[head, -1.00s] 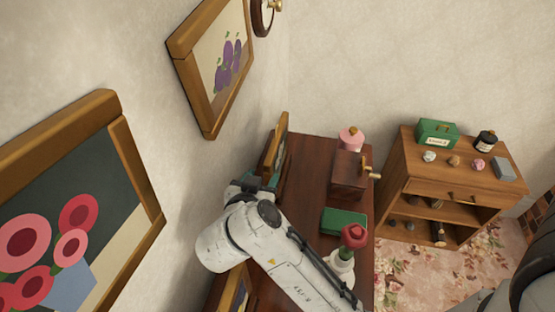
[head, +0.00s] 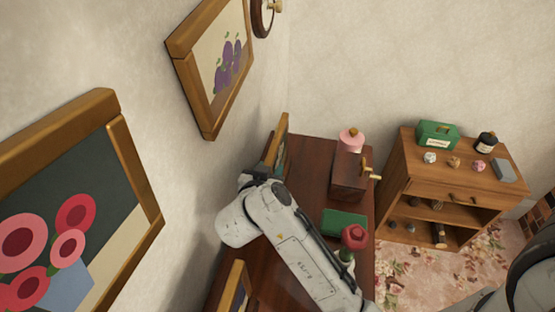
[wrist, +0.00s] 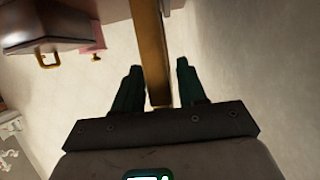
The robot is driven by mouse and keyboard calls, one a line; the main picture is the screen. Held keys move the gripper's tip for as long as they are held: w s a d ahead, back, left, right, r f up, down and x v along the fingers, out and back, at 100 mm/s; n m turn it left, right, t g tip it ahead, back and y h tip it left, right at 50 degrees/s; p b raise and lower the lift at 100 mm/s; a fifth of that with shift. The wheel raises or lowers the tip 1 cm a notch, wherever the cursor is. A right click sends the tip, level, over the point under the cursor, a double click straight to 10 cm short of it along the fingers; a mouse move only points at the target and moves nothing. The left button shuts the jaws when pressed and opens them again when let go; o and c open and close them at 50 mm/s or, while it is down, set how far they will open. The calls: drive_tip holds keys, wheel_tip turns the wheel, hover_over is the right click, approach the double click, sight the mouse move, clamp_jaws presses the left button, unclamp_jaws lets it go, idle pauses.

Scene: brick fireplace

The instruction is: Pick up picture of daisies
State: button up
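A small framed picture (head: 281,143) stands nearly edge-on by the wall on the dark wooden cabinet; its image cannot be made out as daisies. A second small frame (head: 236,290) stands nearer, partly cut off and partly behind my arm. In the wrist view, a golden wooden frame edge (wrist: 149,45) runs down between the two dark green fingers of my gripper (wrist: 158,82). The fingers are apart on either side of it, with narrow gaps showing, so my gripper looks open around the edge.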

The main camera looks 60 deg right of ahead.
clamp_jaws()
